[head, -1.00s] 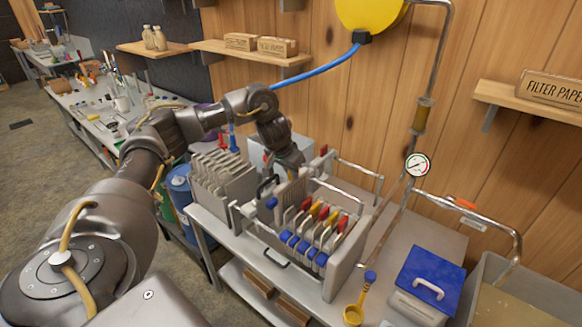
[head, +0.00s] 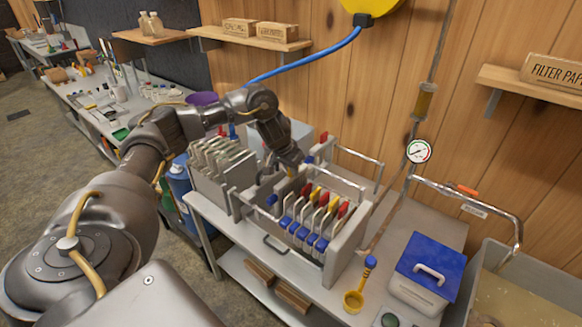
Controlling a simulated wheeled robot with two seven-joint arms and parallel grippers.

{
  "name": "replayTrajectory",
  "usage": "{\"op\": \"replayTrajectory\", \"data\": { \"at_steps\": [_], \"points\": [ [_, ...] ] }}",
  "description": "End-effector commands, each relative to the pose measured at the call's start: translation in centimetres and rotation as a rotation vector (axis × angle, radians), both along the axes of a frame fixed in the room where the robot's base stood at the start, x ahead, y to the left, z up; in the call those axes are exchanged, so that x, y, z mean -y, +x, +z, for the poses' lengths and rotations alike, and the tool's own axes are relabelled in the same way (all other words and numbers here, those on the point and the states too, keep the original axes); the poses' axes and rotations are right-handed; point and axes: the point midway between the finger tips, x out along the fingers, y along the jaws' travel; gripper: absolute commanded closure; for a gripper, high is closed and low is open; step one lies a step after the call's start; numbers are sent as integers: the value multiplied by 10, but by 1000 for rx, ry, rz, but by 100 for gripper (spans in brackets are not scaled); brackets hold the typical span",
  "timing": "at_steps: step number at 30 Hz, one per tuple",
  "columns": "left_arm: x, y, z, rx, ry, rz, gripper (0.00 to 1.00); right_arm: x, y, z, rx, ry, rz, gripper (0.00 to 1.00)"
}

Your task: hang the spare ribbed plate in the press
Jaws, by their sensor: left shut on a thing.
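The press (head: 343,246) stands on the bench with a row of pale plates (head: 318,222) hanging in it, their ends tipped red, yellow and blue. My left gripper (head: 290,167) reaches in from the left over the far-left end of this row. It is shut on a pale plate (head: 286,187), low among the press's rails. The gripper and the press frame hide much of this plate, so I cannot tell whether it rests on the rails. My right gripper is out of view.
A rack (head: 225,178) of pale plates stands just left of the press. Metal rails and a pipe with a gauge (head: 419,150) rise behind. A blue-lidded box (head: 430,265) and a yellow scoop (head: 354,300) sit to the right.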

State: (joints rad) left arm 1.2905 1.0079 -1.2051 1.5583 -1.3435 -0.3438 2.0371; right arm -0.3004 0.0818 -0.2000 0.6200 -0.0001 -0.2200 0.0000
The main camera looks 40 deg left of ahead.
Motion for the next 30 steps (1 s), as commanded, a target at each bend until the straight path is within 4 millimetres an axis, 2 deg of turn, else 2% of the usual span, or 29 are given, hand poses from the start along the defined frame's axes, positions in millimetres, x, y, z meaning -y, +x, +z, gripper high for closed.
{"op": "replayTrajectory", "data": {
  "at_steps": [30],
  "points": [
    [0,0,-54,3,-2,0,100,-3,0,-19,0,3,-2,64]
  ]
}}
